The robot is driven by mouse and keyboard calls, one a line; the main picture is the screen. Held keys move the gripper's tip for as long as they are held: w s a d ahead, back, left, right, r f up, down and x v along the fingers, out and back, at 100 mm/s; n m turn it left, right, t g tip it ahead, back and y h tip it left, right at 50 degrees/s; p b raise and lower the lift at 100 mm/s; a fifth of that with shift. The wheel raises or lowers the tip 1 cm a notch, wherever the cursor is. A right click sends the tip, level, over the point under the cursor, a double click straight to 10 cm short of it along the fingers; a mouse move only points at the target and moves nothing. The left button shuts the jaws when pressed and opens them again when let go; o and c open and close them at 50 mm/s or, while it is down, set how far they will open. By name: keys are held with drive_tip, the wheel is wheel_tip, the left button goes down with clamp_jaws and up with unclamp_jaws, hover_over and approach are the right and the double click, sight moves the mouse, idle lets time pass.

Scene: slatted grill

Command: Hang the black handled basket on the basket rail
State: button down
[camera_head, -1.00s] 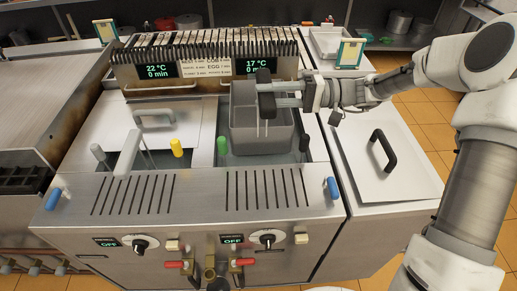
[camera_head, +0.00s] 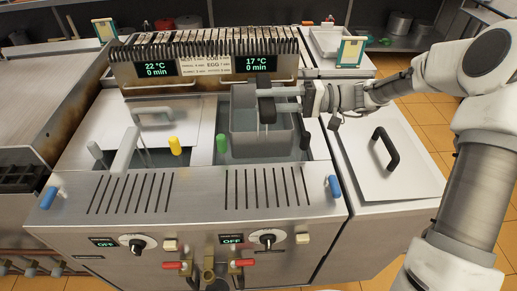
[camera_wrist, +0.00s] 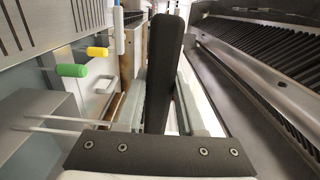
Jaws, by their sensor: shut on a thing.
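The black handle (camera_head: 267,112) belongs to a grey basket (camera_head: 262,143), which is in or over the right-hand well of the fryer. My gripper (camera_head: 277,95) comes from the right and is shut on this handle. In the wrist view the black handle (camera_wrist: 164,75) stands nearly upright between my two fingers. Two thin rods run from it to the grey basket wall (camera_wrist: 25,130) at the left. A thin rail (camera_head: 160,87) runs below the left display, and a similar bar shows behind the basket below the right display. I cannot tell whether the basket touches that bar.
A yellow knob (camera_head: 174,145) and a green knob (camera_head: 222,143) stand at the wells. A lid with a black handle (camera_head: 385,148) lies to the right. Slotted panels and blue knobs (camera_head: 334,187) are in front. The display housing (camera_head: 205,68) rises behind.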

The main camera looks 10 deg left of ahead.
drive_tip(key=shift+c, duration=2.2)
unclamp_jaws()
drive_tip(key=shift+d, duration=0.1)
drive_tip(key=b+v, duration=0.1)
drive_tip(key=v, duration=1.6)
